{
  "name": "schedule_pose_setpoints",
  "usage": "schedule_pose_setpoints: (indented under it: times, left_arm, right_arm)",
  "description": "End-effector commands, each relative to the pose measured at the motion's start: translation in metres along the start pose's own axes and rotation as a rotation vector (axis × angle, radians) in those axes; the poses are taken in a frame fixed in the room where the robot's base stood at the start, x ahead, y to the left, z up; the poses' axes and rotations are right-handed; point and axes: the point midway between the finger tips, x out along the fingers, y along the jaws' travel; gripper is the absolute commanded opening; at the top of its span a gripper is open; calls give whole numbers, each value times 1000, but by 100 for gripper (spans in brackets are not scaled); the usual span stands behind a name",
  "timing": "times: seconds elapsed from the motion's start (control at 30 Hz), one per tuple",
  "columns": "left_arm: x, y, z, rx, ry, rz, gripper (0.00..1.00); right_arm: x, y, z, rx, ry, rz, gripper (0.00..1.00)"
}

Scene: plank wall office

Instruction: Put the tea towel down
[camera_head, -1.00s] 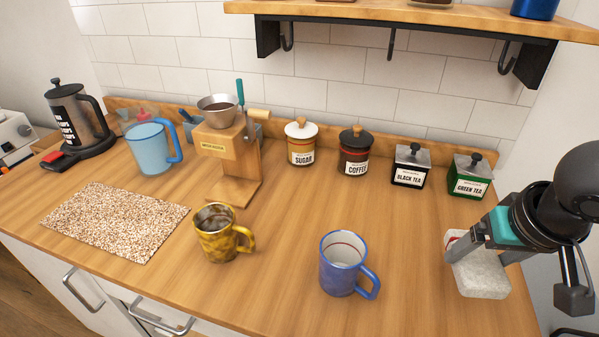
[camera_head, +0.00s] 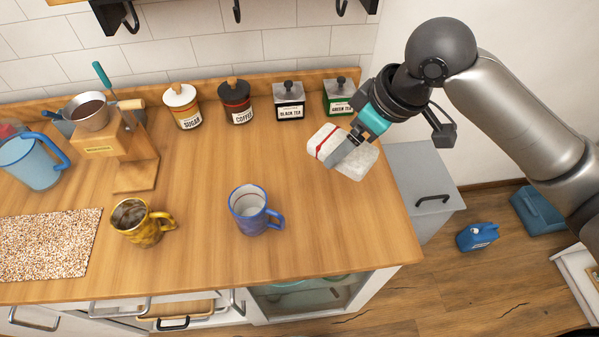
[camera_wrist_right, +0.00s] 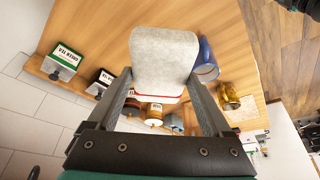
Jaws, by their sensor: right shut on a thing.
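The tea towel (camera_head: 359,163) is a folded whitish-grey cloth with a red stripe near one end. My right gripper (camera_head: 345,150) is shut on it over the right end of the wooden counter, in front of the green tea tin. In the right wrist view the towel (camera_wrist_right: 165,55) sits between the two fingers of the gripper (camera_wrist_right: 160,85). I cannot tell whether the towel touches the counter. My left gripper is not in view.
The blue mug (camera_head: 254,212) stands left of the towel, and the yellow mug (camera_head: 142,224) farther left. The black tea tin (camera_head: 290,104) and green tea tin (camera_head: 339,98) stand along the back. The counter (camera_head: 340,225) is bare in front of the towel.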

Motion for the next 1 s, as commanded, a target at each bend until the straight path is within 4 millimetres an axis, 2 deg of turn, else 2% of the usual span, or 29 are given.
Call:
schedule_pose_setpoints:
  times: [0.17,0.4,0.6,0.87,1.0]
  left_arm:
    - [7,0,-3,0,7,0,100]
    - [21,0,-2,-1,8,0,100]
    - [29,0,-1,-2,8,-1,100]
    - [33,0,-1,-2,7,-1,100]
    - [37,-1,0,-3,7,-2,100]
  right_arm:
    - [26,-1,12,4,-6,-3,32]
    - [87,-1,38,4,-6,-3,32]
    - [129,0,55,3,-4,-1,32]
    - [148,0,62,2,-1,1,32]
    - [166,-1,70,2,-3,-1,32]
